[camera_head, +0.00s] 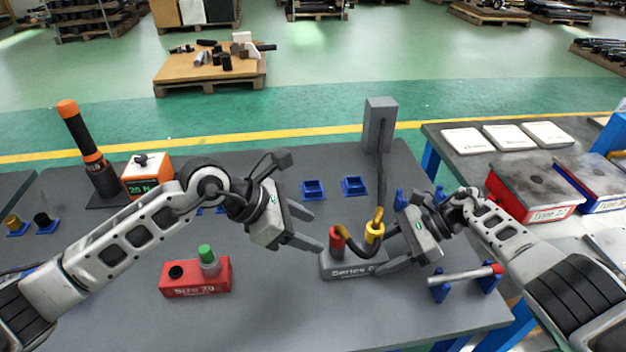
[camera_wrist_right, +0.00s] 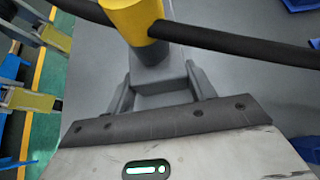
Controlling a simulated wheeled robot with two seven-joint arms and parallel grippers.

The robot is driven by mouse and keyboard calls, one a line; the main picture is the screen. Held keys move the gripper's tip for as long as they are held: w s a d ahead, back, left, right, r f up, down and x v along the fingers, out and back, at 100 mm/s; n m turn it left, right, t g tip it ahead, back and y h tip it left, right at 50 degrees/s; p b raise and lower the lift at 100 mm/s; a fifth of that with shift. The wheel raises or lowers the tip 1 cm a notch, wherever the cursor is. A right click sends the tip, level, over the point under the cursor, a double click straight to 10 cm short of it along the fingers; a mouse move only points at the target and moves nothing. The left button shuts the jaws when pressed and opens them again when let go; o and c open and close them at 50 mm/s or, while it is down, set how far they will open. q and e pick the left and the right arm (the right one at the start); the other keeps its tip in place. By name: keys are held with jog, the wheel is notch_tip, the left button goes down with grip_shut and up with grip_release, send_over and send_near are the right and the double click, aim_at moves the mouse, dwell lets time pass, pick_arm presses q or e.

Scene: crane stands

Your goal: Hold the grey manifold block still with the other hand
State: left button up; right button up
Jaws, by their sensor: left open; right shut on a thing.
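The grey manifold block (camera_head: 345,272), lettered "Series", sits on the grey table in front of me. My right gripper (camera_head: 378,250) is shut on the block's right end. In the right wrist view the fingers (camera_wrist_right: 158,88) lie either side of grey material below the yellow fitting (camera_wrist_right: 133,20). My left gripper (camera_head: 314,232) is open and empty, just left of the red fitting, its lower finger close to it.
A red block (camera_head: 195,279) with a green-capped fitting stands left. A rod on blue stands (camera_head: 465,275) lies right.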

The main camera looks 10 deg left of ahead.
jog(key=shift+r, duration=0.1)
pick_arm(q)
jog(key=v, duration=1.2)
pick_arm(e)
jog(key=o, duration=1.3)
jog(key=shift+c, duration=0.2)
